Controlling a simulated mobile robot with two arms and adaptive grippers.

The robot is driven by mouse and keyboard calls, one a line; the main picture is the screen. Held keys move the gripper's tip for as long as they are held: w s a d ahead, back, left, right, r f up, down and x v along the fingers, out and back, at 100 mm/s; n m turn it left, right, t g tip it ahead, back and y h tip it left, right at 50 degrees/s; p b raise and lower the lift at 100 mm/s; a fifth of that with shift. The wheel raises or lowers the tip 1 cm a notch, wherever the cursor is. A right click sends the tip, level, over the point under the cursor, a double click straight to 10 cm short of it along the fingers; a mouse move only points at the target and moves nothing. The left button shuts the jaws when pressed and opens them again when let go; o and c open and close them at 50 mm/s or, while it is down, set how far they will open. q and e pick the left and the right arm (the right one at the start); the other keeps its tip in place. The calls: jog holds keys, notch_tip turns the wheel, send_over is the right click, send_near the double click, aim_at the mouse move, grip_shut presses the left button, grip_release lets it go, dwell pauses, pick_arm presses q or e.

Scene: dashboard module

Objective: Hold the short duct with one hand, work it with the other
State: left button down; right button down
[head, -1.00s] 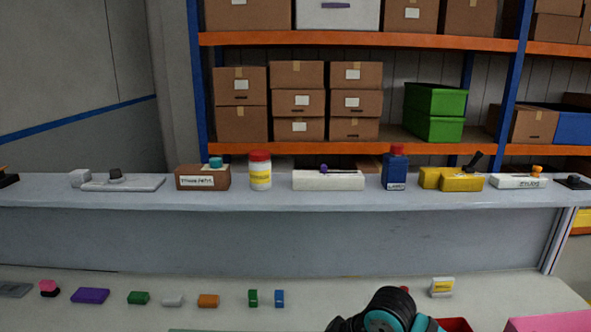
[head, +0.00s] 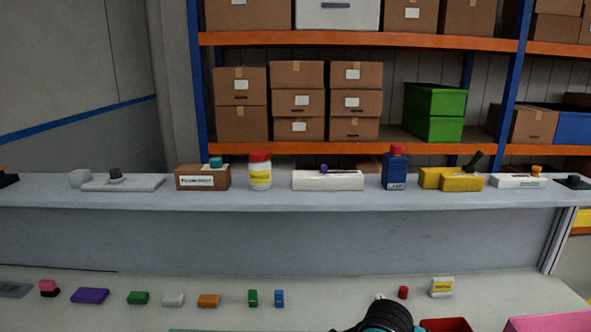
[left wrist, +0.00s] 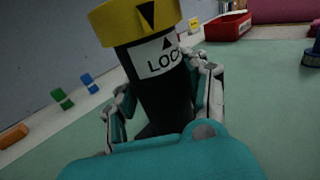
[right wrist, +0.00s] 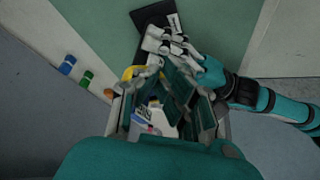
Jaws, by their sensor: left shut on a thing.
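The short duct, a black cylinder (left wrist: 155,80) with a yellow collar (left wrist: 135,17) marked by a black triangle and a white label reading "LOC", stands tilted in the left wrist view. My left gripper (left wrist: 163,100) is shut on its black body, below the collar. In the right wrist view the dark duct body (right wrist: 153,28) lies beyond my left gripper's pale fingers, and a bit of yellow collar (right wrist: 130,73) shows. My right gripper (right wrist: 165,110) has its fingers apart near the collar; a white printed piece (right wrist: 155,122) shows between them. I cannot tell whether they touch the duct.
The head view shows small coloured blocks, such as a purple one (head: 90,295), along the bench. A red bin (head: 446,324) and a pink bin (head: 550,323) stand at right. A grey ledge (head: 330,203) behind holds several fixtures. Green mat (left wrist: 270,100) around the duct is mostly clear.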

jog(key=shift+s+a, duration=0.25)
jog(key=shift+a, duration=0.05)
dwell(0.6)
notch_tip(320, 180, up, 6)
jog(key=shift+s+d, duration=0.25)
jog(key=shift+s, duration=0.05)
dwell(0.4)
jog(key=w+d+f, duration=0.1)
jog(key=w+f, duration=0.2)
jog(key=f, duration=0.3)
jog(key=shift+d, duration=0.35)
dwell(0.3)
dwell(0.4)
